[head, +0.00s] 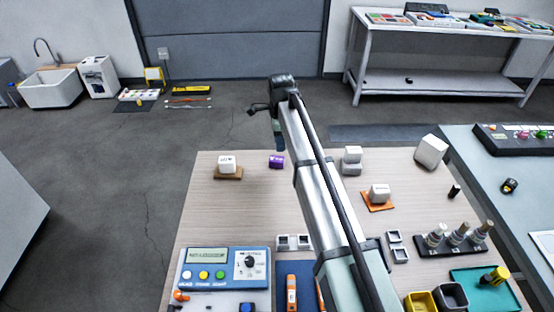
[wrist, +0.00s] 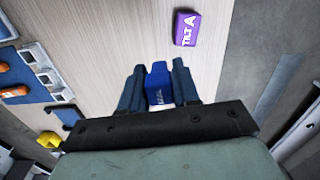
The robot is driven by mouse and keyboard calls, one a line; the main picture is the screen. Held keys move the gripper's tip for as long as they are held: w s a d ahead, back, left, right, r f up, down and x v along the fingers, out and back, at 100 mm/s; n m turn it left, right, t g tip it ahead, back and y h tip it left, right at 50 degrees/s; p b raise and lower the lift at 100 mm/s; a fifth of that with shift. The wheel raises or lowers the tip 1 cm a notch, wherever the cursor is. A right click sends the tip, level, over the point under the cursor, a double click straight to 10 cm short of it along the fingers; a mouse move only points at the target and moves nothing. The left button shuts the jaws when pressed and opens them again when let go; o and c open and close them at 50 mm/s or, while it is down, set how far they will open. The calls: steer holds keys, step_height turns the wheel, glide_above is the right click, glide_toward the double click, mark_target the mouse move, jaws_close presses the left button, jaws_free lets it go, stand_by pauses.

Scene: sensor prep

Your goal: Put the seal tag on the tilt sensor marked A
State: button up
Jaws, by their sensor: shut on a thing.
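The tilt sensor marked A is a small purple block (head: 276,161) on the wooden table; in the wrist view this purple block (wrist: 187,28) reads "TILT A". My gripper (wrist: 158,78) is shut on a blue piece with small lettering, likely the seal tag (wrist: 158,92). The piece sits between the fingers, and the lettering is too small to read surely. In the wrist view the sensor lies beyond the fingertips and to the right, apart from them. In the head view my gripper (head: 280,145) is just above the sensor in the picture; the held piece cannot be made out there.
A white block (head: 227,161) on a brown pad stands left of the sensor. Another white block (head: 380,191) rests on an orange pad, and a stacked pair (head: 351,160) stands behind it. A blue control panel (head: 225,269) is at front left. The sensor's top is clear.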

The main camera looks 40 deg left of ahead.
glide_above(277, 158)
steer(key=shift+m, duration=0.5)
steer(key=shift+s+f, duration=0.1)
steer(key=shift+f, duration=4.6)
steer(key=shift+d+f, duration=0.1)
steer(key=o, duration=1)
step_height(277, 158, up, 12)
